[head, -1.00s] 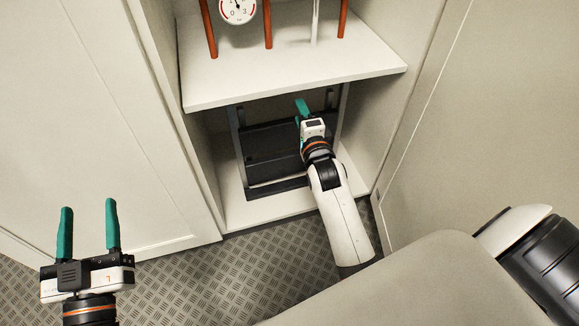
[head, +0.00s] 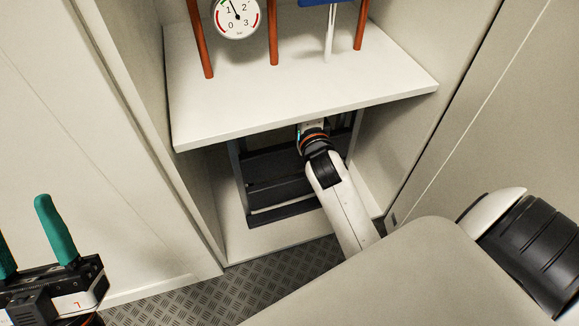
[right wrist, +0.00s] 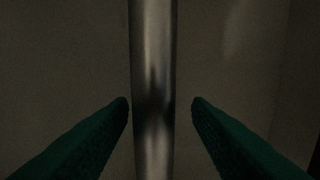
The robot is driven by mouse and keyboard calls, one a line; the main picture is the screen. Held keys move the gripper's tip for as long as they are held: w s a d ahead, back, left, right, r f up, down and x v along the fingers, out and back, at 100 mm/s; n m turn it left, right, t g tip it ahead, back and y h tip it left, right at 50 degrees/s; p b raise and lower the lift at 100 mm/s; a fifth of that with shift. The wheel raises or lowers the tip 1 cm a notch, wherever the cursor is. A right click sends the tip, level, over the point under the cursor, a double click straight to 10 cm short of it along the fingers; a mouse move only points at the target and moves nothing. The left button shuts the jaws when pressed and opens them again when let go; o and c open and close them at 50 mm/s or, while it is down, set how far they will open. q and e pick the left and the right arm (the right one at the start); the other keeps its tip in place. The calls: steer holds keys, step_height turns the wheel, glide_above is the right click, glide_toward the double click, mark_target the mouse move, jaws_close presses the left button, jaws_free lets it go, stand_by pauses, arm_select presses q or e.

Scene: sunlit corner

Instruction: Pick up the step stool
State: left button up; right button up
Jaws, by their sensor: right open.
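The step stool (head: 278,172), with dark treads and a grey frame, stands in the lower compartment under the white shelf. Its upper part is hidden by the shelf. My right gripper (head: 309,125) reaches in under the shelf edge; its fingers are mostly hidden in the head view. In the right wrist view my right gripper (right wrist: 160,104) is open, with green fingers on either side of a vertical metal bar (right wrist: 152,60), apart from it. The bar looks like part of the stool's frame. My left gripper (head: 28,240) is open and empty at the lower left, partly cut off.
The white shelf (head: 290,85) is close above my right gripper. It carries orange-red pipes (head: 273,35) and a pressure gauge (head: 237,15). Cabinet walls flank the compartment closely. Patterned metal floor (head: 190,295) lies in front.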

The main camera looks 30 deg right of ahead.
steer(key=shift+w+d, duration=0.1)
steer(key=shift+w, duration=0.05)
steer(key=shift+r, duration=0.15)
steer(key=shift+s, duration=0.2)
jaws_close()
stand_by(0.9)
steer(key=shift+r, duration=0.45)
steer(key=shift+w+f, duration=0.1)
steer(key=shift+w, duration=0.05)
